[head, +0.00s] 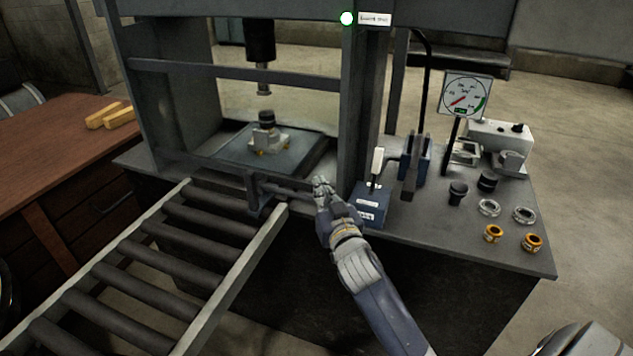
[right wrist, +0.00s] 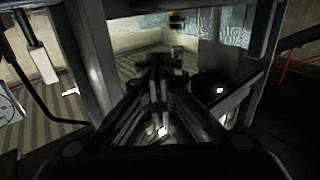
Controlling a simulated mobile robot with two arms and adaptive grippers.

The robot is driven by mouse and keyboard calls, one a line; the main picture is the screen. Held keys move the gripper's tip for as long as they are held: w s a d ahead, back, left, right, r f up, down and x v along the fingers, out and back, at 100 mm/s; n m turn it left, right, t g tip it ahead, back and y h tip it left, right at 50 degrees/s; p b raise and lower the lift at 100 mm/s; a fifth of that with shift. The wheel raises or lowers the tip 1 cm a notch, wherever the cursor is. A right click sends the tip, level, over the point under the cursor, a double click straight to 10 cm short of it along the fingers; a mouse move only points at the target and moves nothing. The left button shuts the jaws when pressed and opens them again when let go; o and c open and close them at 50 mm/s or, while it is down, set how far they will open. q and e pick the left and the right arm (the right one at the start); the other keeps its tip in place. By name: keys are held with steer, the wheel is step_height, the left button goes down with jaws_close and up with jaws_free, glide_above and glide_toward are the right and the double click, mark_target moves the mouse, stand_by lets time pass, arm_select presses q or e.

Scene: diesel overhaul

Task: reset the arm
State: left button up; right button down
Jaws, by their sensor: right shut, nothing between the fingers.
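My right arm comes in from the lower right in the head view. Its gripper (head: 321,185) is shut and empty, in front of the press frame's right post and left of the small blue lever box (head: 370,204). In the right wrist view the gripper's dark fingers (right wrist: 160,70) are together and point toward the press opening. I cannot tell whether the gripper touches the bar in front of the press. My left gripper is not in view.
The press (head: 354,100) holds a metal part (head: 266,138) on its plate. A roller conveyor (head: 150,262) leads up to it. Right of it stand a gauge (head: 466,96), black cups (head: 458,193), and metal and brass rings (head: 493,233). A wooden desk (head: 50,150) is at left.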

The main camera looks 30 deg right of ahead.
steer(key=v, duration=0.5)
steer(key=s+a+f+n+g+y, duration=0.1)
steer(key=s+a+f+g, duration=0.15)
steer(key=f, duration=1.05)
steer(key=s+a+f+n+g+y, duration=0.1)
steer(key=s+a+f+g, duration=0.15)
steer(key=f, duration=1.05)
steer(key=s+a+f+n+g+y, duration=0.1)
steer(key=s+f+g, duration=0.2)
steer(key=f, duration=1)
steer(key=s+a+f+n+g+y, duration=0.1)
steer(key=s+a+f+g, duration=0.25)
steer(key=s+f, duration=1.4)
steer(key=s+f+g, duration=0.2)
steer(key=s+f, duration=0.2)
steer(key=s, duration=0.6)
steer(key=s+f+n+g, duration=0.1)
steer(key=s+f+g, duration=0.2)
steer(key=s, duration=0.8)
steer(key=shift+s+a+f, duration=0.2)
steer(key=shift+s+f, duration=0.05)
steer(key=shift+f, duration=0.1)
